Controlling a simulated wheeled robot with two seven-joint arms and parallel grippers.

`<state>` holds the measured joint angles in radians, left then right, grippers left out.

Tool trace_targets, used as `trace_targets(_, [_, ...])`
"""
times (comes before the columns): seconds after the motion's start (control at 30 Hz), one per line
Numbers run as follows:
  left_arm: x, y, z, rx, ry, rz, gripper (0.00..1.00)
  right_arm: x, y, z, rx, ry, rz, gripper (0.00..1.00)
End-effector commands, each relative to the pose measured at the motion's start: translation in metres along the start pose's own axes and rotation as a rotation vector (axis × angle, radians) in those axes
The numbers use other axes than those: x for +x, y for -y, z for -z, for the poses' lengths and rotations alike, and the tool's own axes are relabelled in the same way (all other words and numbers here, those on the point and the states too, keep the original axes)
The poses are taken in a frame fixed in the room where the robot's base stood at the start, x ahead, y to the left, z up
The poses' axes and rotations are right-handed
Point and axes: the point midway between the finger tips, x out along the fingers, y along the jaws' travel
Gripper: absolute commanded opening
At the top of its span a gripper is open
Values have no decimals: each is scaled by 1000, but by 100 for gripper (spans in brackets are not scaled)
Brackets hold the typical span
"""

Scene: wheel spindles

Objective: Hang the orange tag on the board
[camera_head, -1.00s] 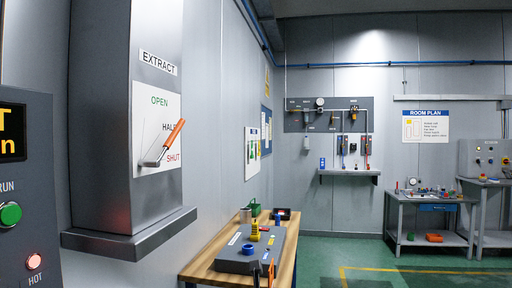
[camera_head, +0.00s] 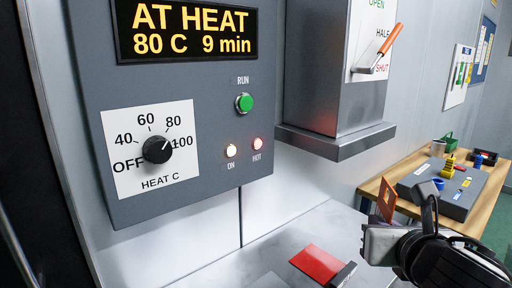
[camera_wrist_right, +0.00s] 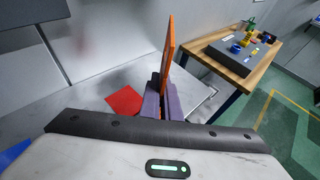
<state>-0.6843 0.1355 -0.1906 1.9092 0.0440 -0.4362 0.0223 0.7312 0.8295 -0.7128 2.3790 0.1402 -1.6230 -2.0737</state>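The orange tag (camera_head: 386,199) is a thin flat plate standing upright in my right gripper (camera_head: 382,222), above the metal bench at the lower right of the head view. In the right wrist view the tag (camera_wrist_right: 168,48) rises from between the two fingers (camera_wrist_right: 161,101), which are shut on its lower end. A white board with green and yellow marks (camera_head: 459,77) hangs on the wall at the right, apart from the tag; I cannot tell whether it is the task's board. My left gripper is not in view.
A grey control box (camera_head: 200,90) reads "AT HEAT 80 C 9 min". An extract duct (camera_head: 335,110) with an orange-handled lever (camera_head: 389,40) is beside it. A red plate (camera_head: 316,264) lies on the metal bench (camera_head: 235,268). A wooden table (camera_head: 408,173) holds a grey block (camera_head: 450,186).

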Motion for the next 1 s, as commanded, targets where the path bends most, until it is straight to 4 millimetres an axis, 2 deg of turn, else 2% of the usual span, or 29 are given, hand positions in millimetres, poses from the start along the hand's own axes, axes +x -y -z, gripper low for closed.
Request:
trace_targets(0.03, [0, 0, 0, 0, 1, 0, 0, -13, -13, -1, -21, 4, -51, 0])
trace_targets(0.1, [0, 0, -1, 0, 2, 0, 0, -26, -26, 0, -42, 3, -102, 0])
trace_targets(0.2, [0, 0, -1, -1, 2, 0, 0, -37, -37, 2, -60, 0, -147, 0])
trace_targets(0.37, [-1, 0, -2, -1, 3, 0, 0, -42, -40, 3, -68, -1, -164, 0])
trace_targets(0.57, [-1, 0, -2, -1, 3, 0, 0, -36, -35, 2, -59, -2, -142, 0])
trace_targets(0.67, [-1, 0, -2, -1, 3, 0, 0, -19, -20, 2, -34, -3, -78, 0])
trace_targets(0.77, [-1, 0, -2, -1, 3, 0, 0, 9, 10, 2, 12, -6, 35, 0])
trace_targets(0.9, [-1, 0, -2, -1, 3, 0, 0, 52, 71, 9, 95, -7, 241, 0])
trace_targets(1.0, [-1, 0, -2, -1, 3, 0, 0, 76, 118, 16, 155, -5, 385, 0])
